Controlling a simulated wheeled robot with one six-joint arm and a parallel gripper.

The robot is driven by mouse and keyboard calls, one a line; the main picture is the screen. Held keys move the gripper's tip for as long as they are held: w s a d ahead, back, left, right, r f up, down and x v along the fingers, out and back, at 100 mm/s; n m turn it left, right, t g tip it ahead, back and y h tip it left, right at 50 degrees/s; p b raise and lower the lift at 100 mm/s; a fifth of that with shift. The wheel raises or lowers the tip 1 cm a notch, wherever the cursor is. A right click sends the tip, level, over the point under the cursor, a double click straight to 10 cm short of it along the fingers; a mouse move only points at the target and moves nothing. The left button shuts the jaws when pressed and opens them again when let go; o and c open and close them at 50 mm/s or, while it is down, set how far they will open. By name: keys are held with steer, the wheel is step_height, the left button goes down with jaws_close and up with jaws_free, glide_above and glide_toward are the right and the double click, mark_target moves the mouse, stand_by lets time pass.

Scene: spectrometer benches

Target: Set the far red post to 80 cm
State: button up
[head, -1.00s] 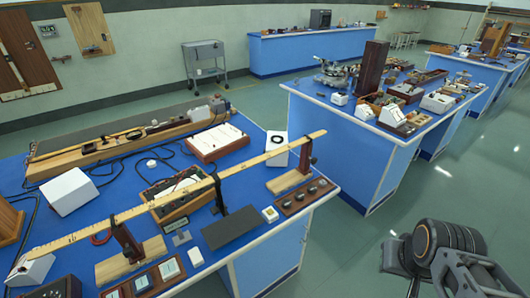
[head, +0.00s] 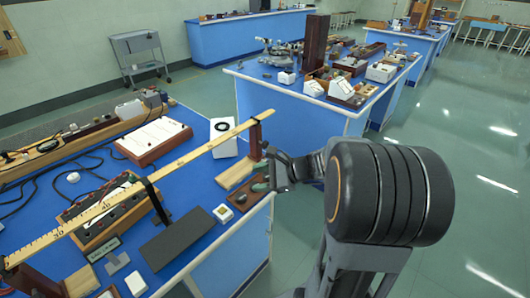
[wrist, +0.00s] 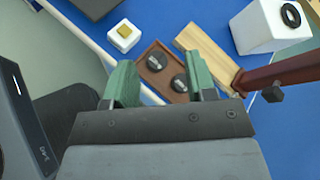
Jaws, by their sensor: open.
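The far red post (head: 255,140) stands upright on a pale wooden base (head: 238,173) near the bench's right edge, under the right end of a long wooden rule (head: 130,192). In the wrist view the post (wrist: 290,72) runs in from the right, with a dark knob (wrist: 272,93) beside it. Its base (wrist: 207,52) shows there too. My gripper (head: 264,178) is by the bench edge, just right of the post base. In the wrist view its green fingers are apart and empty (wrist: 160,78), above a brown tray of dark discs. The post is outside the fingers.
The brown disc tray (wrist: 152,52) lies below the fingers, a small white block (wrist: 124,36) beside it. A white box with a black ring (head: 222,128) stands behind the post. A dark slab (head: 177,238) lies nearer. Open floor (head: 440,130) is at right.

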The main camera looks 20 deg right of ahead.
mark_target(267, 144)
steer(key=w+d+f+m+t+h+b, duration=0.1)
steer(key=w+d+f+m+t+h, duration=0.15)
steer(key=d+m+t, duration=0.35)
steer(key=w+d+f+m+t+h+b, duration=0.1)
steer(key=w+d+m+t, duration=0.25)
steer(key=d+m, duration=0.4)
steer(key=shift+n+y, duration=0.25)
steer(key=shift+n, duration=0.7)
steer(key=x, duration=0.7)
steer(key=d+x, duration=0.1)
steer(key=x, duration=0.3)
steer(key=shift+w+a+r, duration=0.15)
steer(key=shift+w, duration=0.3)
steer(key=shift+w+a, duration=0.2)
steer(key=shift+w, duration=0.3)
jaws_close()
